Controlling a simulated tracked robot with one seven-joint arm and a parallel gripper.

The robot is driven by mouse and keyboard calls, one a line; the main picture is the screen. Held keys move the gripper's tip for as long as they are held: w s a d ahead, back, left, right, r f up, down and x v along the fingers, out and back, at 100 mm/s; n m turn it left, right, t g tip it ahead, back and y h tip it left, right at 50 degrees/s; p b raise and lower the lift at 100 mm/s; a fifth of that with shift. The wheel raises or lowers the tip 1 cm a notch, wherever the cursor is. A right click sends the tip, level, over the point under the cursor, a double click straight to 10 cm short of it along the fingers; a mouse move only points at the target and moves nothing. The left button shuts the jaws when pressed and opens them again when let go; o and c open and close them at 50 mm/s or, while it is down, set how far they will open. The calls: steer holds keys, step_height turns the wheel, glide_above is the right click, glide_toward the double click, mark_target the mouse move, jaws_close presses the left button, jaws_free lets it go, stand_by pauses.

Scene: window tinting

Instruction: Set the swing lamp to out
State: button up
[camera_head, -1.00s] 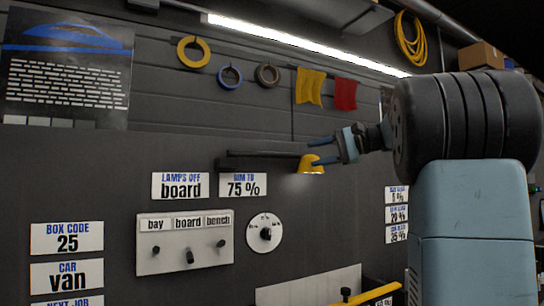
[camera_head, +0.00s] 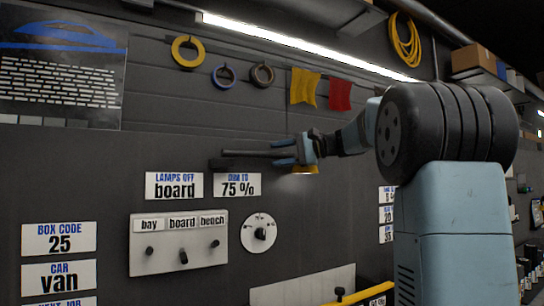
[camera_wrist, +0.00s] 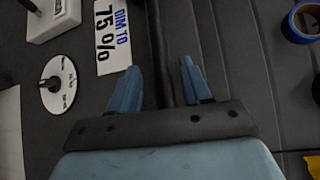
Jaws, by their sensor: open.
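The swing lamp's dark arm (camera_head: 245,153) runs along the grey wall from a bracket at its left end. Its yellow head (camera_head: 305,170) is at the right end, lit underneath and partly hidden by my gripper. My gripper (camera_head: 274,152) is open at the lamp, its fingers pointing left along the arm. In the wrist view, the dark lamp arm (camera_wrist: 160,35) passes between the two open blue fingers (camera_wrist: 158,68), with a gap visible on both sides. The lamp head is hidden there.
Below the lamp are a "DIM TO 75 %" card (camera_head: 238,186), a "LAMPS OFF board" card (camera_head: 174,186), a switch panel (camera_head: 160,262) and a round dial (camera_head: 258,233). Tape rolls (camera_head: 187,52) and yellow and red cloths (camera_head: 304,86) hang above.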

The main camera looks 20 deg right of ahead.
steer(key=shift+x, duration=0.95)
steer(key=shift+c, duration=0.5)
jaws_close()
steer(key=shift+s+a, duration=0.15)
steer(key=shift+a, duration=0.2)
steer(key=shift+d+f, duration=0.1)
steer(key=shift+d, duration=0.05)
